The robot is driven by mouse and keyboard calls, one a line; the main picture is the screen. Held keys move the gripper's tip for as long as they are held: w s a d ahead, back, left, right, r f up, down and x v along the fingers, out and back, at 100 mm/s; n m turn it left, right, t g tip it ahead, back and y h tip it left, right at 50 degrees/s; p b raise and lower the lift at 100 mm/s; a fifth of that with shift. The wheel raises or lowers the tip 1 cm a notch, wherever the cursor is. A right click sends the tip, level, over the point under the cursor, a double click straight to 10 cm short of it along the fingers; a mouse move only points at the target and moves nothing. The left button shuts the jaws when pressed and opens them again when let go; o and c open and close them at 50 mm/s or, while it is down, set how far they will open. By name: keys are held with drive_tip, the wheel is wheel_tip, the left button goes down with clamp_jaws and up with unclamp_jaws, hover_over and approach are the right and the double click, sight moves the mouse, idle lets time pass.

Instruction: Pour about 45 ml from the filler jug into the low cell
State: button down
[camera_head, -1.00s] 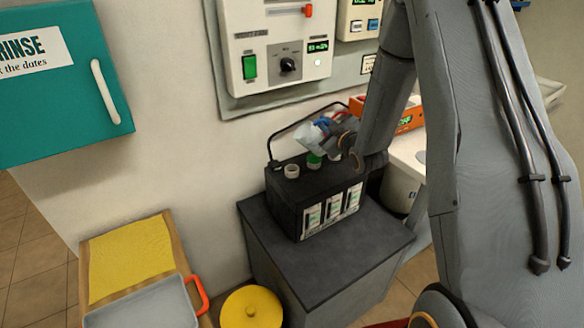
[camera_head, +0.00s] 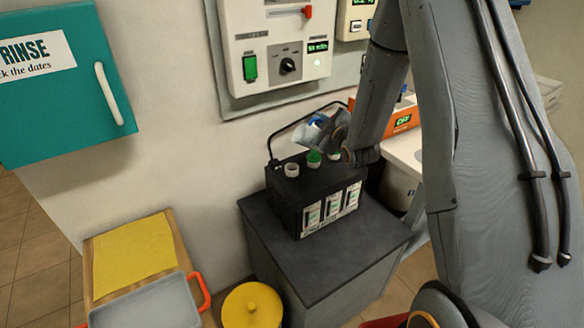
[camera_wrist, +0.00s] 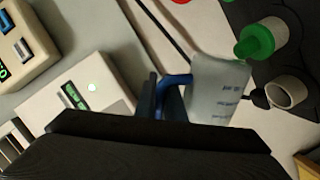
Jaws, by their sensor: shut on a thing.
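My gripper (camera_wrist: 168,100) is shut on the blue handle of the filler jug (camera_wrist: 218,90), a pale translucent jug with blue markings. In the head view the jug (camera_head: 306,131) is held above the back of the black battery (camera_head: 285,205), partly hidden by my wrist. The battery has an open pale filler neck (camera_head: 292,170) at left, a green cap (camera_head: 314,158) in the middle and another pale neck at right. The wrist view shows the green cap (camera_wrist: 256,40) and a pale neck (camera_wrist: 286,92) beyond the jug. I cannot see any stream or the liquid level.
The battery stands on a dark grey cabinet (camera_head: 275,250). A wall charger (camera_head: 277,45) hangs behind, and an orange device (camera_head: 404,120) is at right. A yellow round lid (camera_head: 252,305) and a grey tray (camera_head: 150,305) are at lower left.

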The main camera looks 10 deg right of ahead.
drive_tip(key=shift+a+n+h, duration=0.3)
drive_tip(key=shift+a+n, duration=0.15)
drive_tip(key=shift+n, duration=0.25)
idle(0.6)
drive_tip(key=shift+w+d, duration=0.1)
drive_tip(key=shift+d, duration=0.05)
drive_tip(key=shift+d, duration=0.35)
drive_tip(key=shift+s+d+f, duration=0.1)
drive_tip(key=shift+s+d, duration=0.05)
drive_tip(key=shift+s, duration=0.05)
idle(0.7)
drive_tip(key=shift+w+n+p, duration=0.1)
drive_tip(key=shift+n+p, duration=0.2)
drive_tip(key=shift+n, duration=0.3)
idle(1.1)
drive_tip(key=shift+d+f+m+y+b, duration=0.2)
drive_tip(key=shift+d+m+b, duration=0.2)
drive_tip(key=shift+m, duration=0.5)
drive_tip(key=shift+d+f+m+y+b, duration=0.2)
drive_tip(key=shift+d+m+b, duration=0.15)
drive_tip(key=shift+m, duration=0.55)
drive_tip(key=shift+d+f+m+y+b, duration=0.2)
drive_tip(key=shift+d+m+b, duration=0.2)
drive_tip(key=shift+m, duration=0.5)
